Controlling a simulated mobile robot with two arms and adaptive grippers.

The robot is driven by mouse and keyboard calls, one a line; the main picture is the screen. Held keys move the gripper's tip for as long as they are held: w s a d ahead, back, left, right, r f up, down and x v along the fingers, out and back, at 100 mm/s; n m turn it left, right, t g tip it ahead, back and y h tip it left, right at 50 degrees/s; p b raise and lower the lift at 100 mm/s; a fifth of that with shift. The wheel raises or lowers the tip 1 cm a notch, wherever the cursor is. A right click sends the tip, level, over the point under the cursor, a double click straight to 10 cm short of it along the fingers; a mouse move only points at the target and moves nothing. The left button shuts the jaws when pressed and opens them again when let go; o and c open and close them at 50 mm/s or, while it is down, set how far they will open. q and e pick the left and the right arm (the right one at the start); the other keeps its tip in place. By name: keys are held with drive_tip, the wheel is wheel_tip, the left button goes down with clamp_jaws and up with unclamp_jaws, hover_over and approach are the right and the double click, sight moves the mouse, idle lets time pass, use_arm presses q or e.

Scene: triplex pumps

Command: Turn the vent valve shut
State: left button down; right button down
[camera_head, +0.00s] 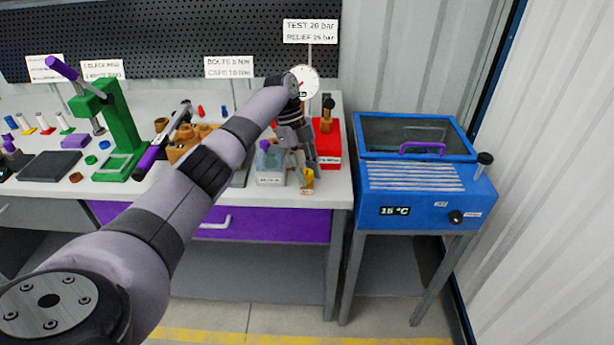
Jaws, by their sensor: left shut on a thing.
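My left arm reaches from the lower left to the right end of the workbench. My left gripper (306,163) points down there, between a clear box and a red test unit (328,141). It is shut on a small part that its fingers mostly hide, which I take to be the vent valve. A small yellow piece (307,178) shows just below the fingertips; I cannot tell if it belongs to the valve. How far the valve is turned does not show. A round white gauge (303,82) stands behind my wrist. My right gripper is not in view.
The clear box (271,165) stands close left of the gripper. A black-knobbed lever (329,104) rises from the red unit. A blue bath (425,180) reading 15 °C stands to the right, beyond a gap. A green press (115,135) and several small parts occupy the bench's left.

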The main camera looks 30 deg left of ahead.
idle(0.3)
use_arm(q)
drive_tip(key=c, duration=1.3)
unclamp_jaws()
drive_tip(key=v, duration=1.2)
drive_tip(key=shift+w, duration=0.1)
drive_tip(key=shift+f, duration=0.1)
